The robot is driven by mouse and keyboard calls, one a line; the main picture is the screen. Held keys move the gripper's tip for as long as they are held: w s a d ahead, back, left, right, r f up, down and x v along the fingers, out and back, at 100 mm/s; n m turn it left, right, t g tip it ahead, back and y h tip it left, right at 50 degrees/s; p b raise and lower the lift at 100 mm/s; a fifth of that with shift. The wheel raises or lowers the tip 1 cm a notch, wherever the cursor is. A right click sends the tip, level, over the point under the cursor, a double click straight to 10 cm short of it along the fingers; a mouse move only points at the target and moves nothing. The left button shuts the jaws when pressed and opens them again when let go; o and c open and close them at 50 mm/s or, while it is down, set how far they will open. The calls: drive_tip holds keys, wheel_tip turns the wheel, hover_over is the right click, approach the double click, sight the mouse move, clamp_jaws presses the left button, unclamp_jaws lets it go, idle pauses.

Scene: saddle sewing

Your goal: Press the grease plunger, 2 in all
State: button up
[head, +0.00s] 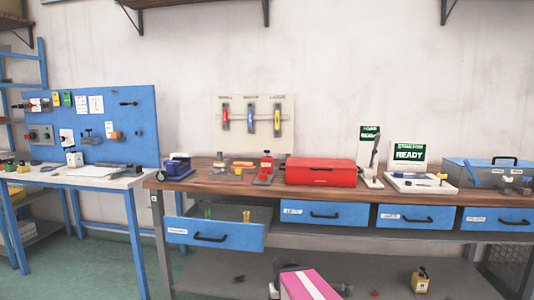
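I cannot tell for certain which thing is the grease plunger. A small stand with a red top (266,163) is on the wooden workbench (222,178), left of the red toolbox. A small white block with a dark upright knob (74,158) stands on the left table. A yellow block with a dark top (420,281) sits on the low shelf at the lower right. No fingertips of my gripper can be made out in the head view.
The red toolbox (321,172) stands mid-bench. A green-screened READY display (409,155) and a blue-grey toolbox (487,171) are to its right. The left drawer (215,234) is pulled out. A pink-topped shape (309,285) is cut off at the bottom edge. Green floor shows at left.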

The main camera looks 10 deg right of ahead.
clamp_jaws()
idle(1.8)
